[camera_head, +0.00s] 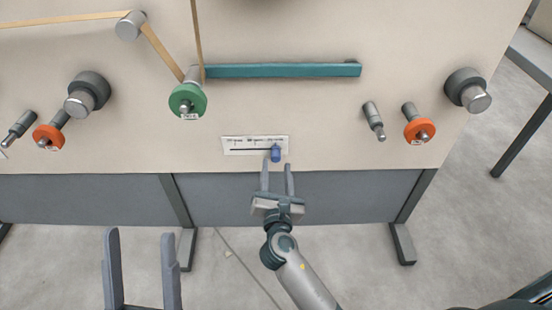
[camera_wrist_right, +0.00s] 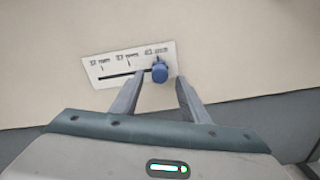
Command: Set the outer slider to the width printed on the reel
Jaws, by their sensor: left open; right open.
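The outer slider is a blue knob (camera_head: 276,154) on a white scale plate (camera_head: 240,150) at the front edge of the panel. In the right wrist view the knob (camera_wrist_right: 160,72) sits near the right end of the black slot, by the rightmost mark. The printed marks are small and hard to read. A green reel (camera_head: 187,100) with a white label stands to the upper left; its print is too small to read. My right gripper (camera_head: 277,178) is open, its fingers just short of the knob and on either side of it. My left gripper (camera_head: 140,250) is open and empty at the lower left.
A teal bar (camera_head: 282,70) runs across the panel above the plate. Orange reels (camera_head: 420,129) and (camera_head: 47,137) an orange reel, grey rollers (camera_head: 88,92) and pegs stand at both sides. A tan strip (camera_head: 65,20) runs at upper left. The panel around the plate is clear.

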